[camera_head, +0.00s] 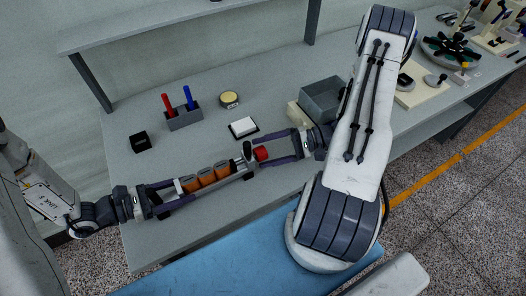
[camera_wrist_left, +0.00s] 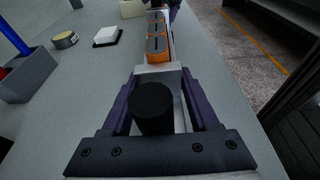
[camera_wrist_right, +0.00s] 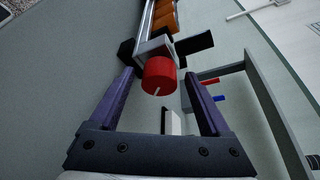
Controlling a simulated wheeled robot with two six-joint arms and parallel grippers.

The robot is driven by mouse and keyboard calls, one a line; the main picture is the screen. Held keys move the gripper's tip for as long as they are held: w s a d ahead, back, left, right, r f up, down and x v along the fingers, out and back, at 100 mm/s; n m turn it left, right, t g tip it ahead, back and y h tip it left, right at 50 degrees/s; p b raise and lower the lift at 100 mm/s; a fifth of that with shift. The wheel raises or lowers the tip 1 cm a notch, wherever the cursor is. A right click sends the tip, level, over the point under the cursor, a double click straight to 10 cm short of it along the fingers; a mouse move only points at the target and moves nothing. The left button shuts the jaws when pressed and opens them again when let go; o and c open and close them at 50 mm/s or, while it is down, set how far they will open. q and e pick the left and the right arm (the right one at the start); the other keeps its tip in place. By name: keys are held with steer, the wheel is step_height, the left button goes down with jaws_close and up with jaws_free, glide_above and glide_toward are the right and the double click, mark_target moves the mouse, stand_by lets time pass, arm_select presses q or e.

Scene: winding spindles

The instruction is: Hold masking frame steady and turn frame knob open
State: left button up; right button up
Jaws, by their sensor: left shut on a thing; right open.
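The masking frame is a long grey bar with orange blocks (camera_head: 207,178) along it, above the front of the workbench. My left gripper (camera_head: 178,189) is shut on its left end; in the left wrist view a black cylinder (camera_wrist_left: 152,106) stands between the fingers (camera_wrist_left: 158,88). The red frame knob (camera_head: 261,154) is at the frame's right end. My right gripper (camera_head: 264,153) is open around or just short of it. In the right wrist view the knob (camera_wrist_right: 158,75), with a pale line on its face, lies just ahead of and between the open fingertips (camera_wrist_right: 156,76).
Behind the frame on the bench are a grey holder (camera_head: 184,120) with a red and a blue rod, a black block (camera_head: 140,141), a yellow-topped round tin (camera_head: 229,99), a white pad (camera_head: 243,127) and a grey bin (camera_head: 322,98). A blue surface (camera_head: 225,258) lies in front.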

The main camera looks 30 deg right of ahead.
steer(key=shift+w+a+f, duration=0.15)
steer(key=shift+a+f, duration=0.2)
jaws_close()
steer(key=n+t+y, duration=0.1)
steer(key=n, duration=0.2)
steer(key=shift+r+n+t+y, duration=0.15)
steer(key=shift+n+t+y, duration=0.4)
steer(key=shift+n, duration=1.15)
steer(key=shift+y, duration=0.25)
